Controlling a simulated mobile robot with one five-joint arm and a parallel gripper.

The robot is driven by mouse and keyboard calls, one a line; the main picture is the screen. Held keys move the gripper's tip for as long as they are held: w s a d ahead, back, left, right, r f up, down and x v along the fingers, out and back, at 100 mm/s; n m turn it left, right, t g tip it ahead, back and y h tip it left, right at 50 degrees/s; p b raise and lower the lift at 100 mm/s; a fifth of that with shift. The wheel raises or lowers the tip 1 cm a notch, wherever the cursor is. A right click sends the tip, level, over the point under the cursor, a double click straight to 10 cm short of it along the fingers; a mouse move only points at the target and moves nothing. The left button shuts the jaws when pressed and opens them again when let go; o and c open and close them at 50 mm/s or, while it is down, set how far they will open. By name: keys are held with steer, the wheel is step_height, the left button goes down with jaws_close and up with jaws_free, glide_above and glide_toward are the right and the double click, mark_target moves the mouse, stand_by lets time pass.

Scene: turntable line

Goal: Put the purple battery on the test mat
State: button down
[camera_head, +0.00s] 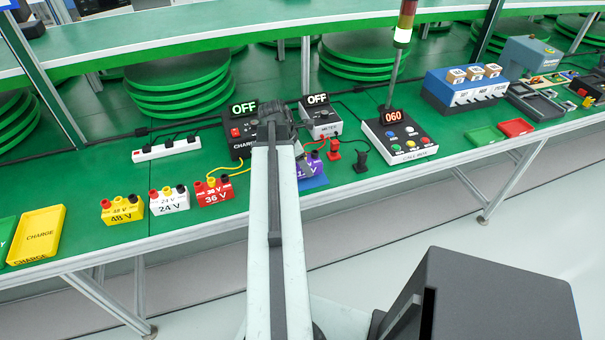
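The purple battery (312,168) is just right of my arm, its left part hidden behind the arm; part of a V marking shows. A flat blue-purple mat (316,183) shows at its foot, probably the test mat. The battery appears to be on or just over this mat; I cannot tell if it rests there. My gripper (274,122) is at the far end of the arm, in front of the charger box. Its fingers are not clear, so I cannot tell whether it is open or holds anything.
The charger (238,133) and meter (320,120) both read OFF. Red (334,149) and black (360,157) probes stand right of the battery, near the call box (398,138). Red (213,192), white (169,200) and yellow (122,209) batteries stand left. A yellow charge tray (38,234) is far left.

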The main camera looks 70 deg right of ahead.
step_height(320, 180, down, 2)
steer(key=shift+f+b, duration=0.25)
steer(key=shift+b, duration=0.4)
steer(key=shift+r, duration=0.2)
steer(key=c, duration=0.9)
jaws_free()
steer(key=shift+f, duration=0.2)
steer(key=o, duration=0.5)
steer(key=shift+c, duration=0.2)
steer(key=shift+r, duration=0.15)
steer(key=shift+r+p, duration=0.25)
steer(key=shift+p, duration=0.15)
steer(key=p+v, duration=1.1)
steer(key=v, duration=0.1)
steer(key=shift+f, duration=0.2)
